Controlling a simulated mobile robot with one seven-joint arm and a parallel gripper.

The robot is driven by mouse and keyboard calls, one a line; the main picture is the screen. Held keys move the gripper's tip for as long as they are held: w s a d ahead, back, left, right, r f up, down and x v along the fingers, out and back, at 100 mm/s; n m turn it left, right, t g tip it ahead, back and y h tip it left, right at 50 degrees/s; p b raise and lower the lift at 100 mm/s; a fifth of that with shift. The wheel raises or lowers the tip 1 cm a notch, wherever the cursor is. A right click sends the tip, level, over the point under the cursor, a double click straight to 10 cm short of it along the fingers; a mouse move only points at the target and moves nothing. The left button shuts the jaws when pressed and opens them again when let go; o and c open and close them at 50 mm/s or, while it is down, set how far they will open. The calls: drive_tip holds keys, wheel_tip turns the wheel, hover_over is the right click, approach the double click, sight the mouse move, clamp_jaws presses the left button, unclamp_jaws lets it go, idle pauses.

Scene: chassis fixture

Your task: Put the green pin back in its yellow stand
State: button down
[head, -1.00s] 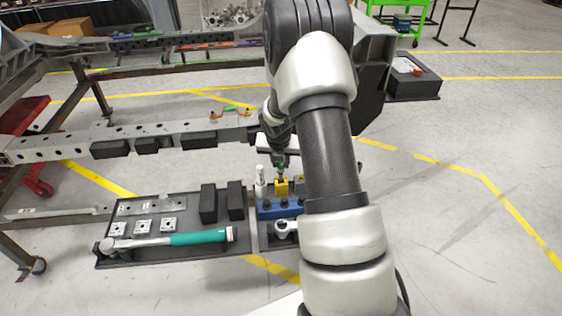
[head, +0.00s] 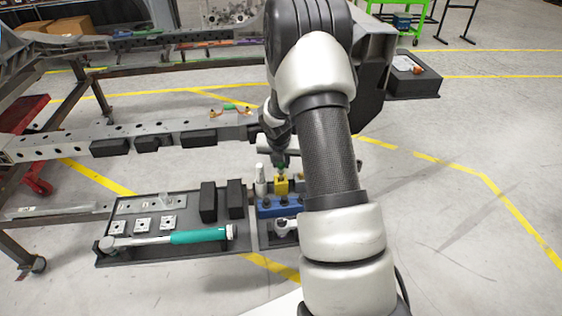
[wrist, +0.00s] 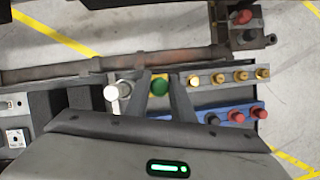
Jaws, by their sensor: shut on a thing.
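The green pin (wrist: 159,87) is between the two fingers of my gripper (wrist: 161,84) in the wrist view, seen from above as a round green head. In the head view the green pin (head: 281,171) stands upright, directly over the small yellow stand (head: 281,187). My gripper (head: 281,165) is shut on it, partly hidden behind my arm. A bit of yellow shows around the pin in the wrist view, but I cannot tell how deep the pin sits in the stand.
A white cylinder (head: 260,180) stands just left of the stand. A blue block (head: 272,207) lies in front, and a row of brass pieces (wrist: 219,78) is to the right in the wrist view. A tray with a teal-handled wrench (head: 198,236) lies to the left.

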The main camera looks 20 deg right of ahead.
sight(281, 170)
drive_tip(key=shift+f+b, duration=0.4)
drive_tip(key=shift+f, duration=0.3)
drive_tip(key=shift+f+b, duration=0.55)
drive_tip(key=shift+f, duration=0.6)
idle(0.4)
drive_tip(key=c, duration=1.4)
unclamp_jaws()
drive_tip(key=shift+c, duration=0.2)
drive_tip(key=shift+c, duration=0.6)
drive_tip(key=shift+r, duration=0.15)
wheel_tip(281, 170, up, 7)
drive_tip(key=p, duration=0.6)
drive_tip(key=shift+p, duration=0.4)
